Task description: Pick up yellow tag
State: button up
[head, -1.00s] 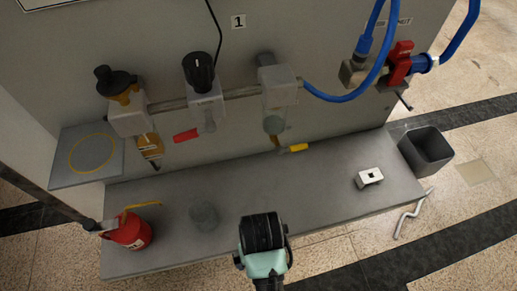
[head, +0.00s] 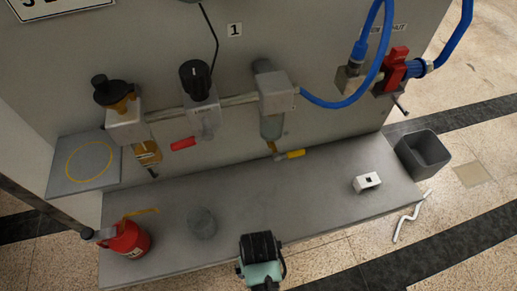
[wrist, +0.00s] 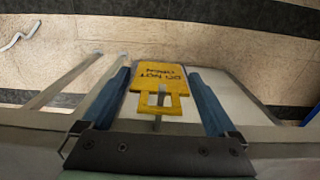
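The yellow tag (wrist: 160,88) shows in the wrist view, with dark lettering on its face and a slotted lower part. A thin grey pin or bar shows through the slot. My gripper (wrist: 158,72) is open, with one blue-grey finger on each side of the tag. The tag lies between the fingers in the picture; I cannot tell whether either finger touches it. I cannot make out the tag or my fingertips in the head view, where part of my arm shows at the bottom middle.
A grey bench (head: 300,200) carries a red can (head: 127,240), a clear cup (head: 202,223) and a white block (head: 367,182). Above it are valves with a red lever (head: 183,144) and yellow lever (head: 294,154). A dark bin (head: 423,153) and white crank (head: 409,219) are at right.

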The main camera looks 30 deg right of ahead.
jog(key=c, duration=1)
jog(key=shift+r, duration=0.1)
